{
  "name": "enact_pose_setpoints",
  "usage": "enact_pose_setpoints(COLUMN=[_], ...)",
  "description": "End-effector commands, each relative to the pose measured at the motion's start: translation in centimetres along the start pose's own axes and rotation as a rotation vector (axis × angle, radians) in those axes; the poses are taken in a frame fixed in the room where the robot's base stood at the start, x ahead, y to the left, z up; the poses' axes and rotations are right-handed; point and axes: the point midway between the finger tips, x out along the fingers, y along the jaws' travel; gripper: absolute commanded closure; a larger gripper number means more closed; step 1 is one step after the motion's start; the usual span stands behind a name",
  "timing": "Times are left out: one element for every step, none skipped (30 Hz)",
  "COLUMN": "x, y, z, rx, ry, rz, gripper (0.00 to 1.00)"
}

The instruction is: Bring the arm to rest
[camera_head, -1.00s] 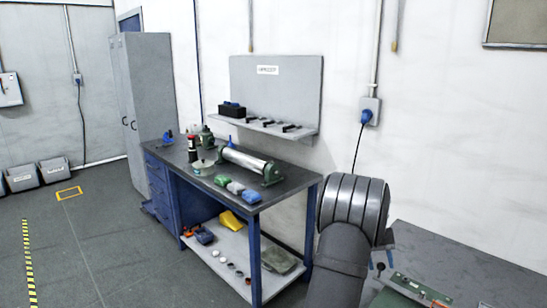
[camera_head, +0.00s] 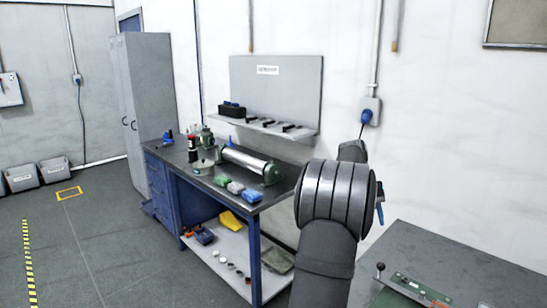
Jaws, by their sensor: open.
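My arm rises from the bottom edge in the head camera view, right of centre. A thick, ribbed dark grey joint of mine fills the space between the workbench (camera_head: 283,184) and the grey table (camera_head: 455,262). Another grey link of mine shows above and behind that joint, in front of the wall. A small blue part shows at the joint's right edge; I cannot tell what it is. My gripper's fingers cannot be made out; the joint hides what lies behind it.
A metal roller (camera_head: 245,159) and small green, grey and blue blocks (camera_head: 236,187) lie on the workbench. A yellow item (camera_head: 231,221) is on its lower shelf. A green panel (camera_head: 410,290) with a black-knobbed lever sits on the grey table. Floor at left is open.

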Motion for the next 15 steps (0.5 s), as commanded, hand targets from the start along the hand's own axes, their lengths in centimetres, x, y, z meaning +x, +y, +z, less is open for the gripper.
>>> enact_pose_setpoints(x=[-1.1,-1.7,-0.8,0.0,0.7,1.4,2.0,2.6,3.5,4.1,4.7,5.5,6.1,6.7,7.5], y=[-0.1,-0.1,-0.1,0.0,0.0,0.0,0.0,0.0,0.0,-0.1,-0.1,0.0,0.0,0.0,0.0], z=[-0.1,-0.1,0.0,0.1,0.1,0.1,0.1,0.1,0.1,0.1,0.1,0.1,0.1,0.1,0.1], rx=[0.000,0.000,-0.001,-0.001,-0.001,-0.001,-0.001,-0.001,-0.001,-0.001,-0.001,-0.001,0.000,0.000,0.000], ry=[0.003,0.004,-0.003,-0.006,-0.005,-0.006,-0.004,-0.005,-0.004,-0.005,-0.005,-0.005,-0.005,-0.005,-0.005], rz=[0.000,0.000,0.000,0.000,0.000,0.000,0.000,0.000,0.000,0.000,-0.001,-0.001,-0.001,-0.001,-0.001], gripper=[0.55,0.55,0.55,0.55,0.55,0.55,0.55,0.55,0.55,0.55,0.55,0.55,0.55,0.55,0.55])
